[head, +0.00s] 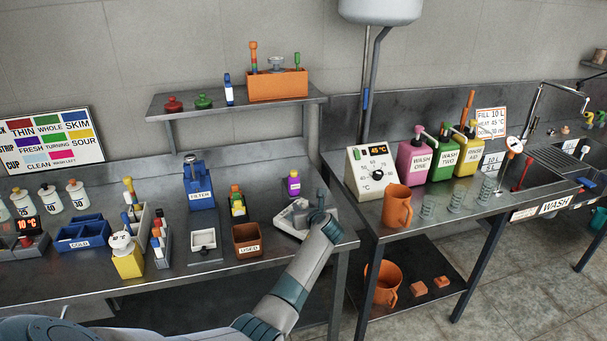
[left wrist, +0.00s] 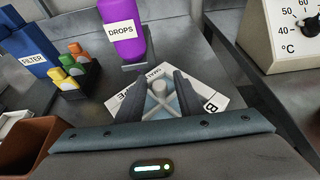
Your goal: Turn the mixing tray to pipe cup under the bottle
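The mixing tray (head: 287,223) is a pale, flat plate with raised grey parts, near the right end of the left bench. In the left wrist view the tray (left wrist: 208,103) shows partly cut-off black lettering, a "B" at right, and a central round-topped knob (left wrist: 161,86). The purple DROPS bottle (head: 294,187) is just behind the tray; it also shows in the left wrist view (left wrist: 122,32). My left gripper (left wrist: 160,84) is over the tray, its fingers apart on either side of the knob, with no clear contact. The fingers hide much of the tray. My right gripper is out of view.
A brown USED box (head: 247,240) stands left of the tray, with a small rack of coloured droppers (head: 237,205) behind it. The blue FILTER holder (head: 199,187) is farther left. The temperature box (head: 372,173) is on the right bench.

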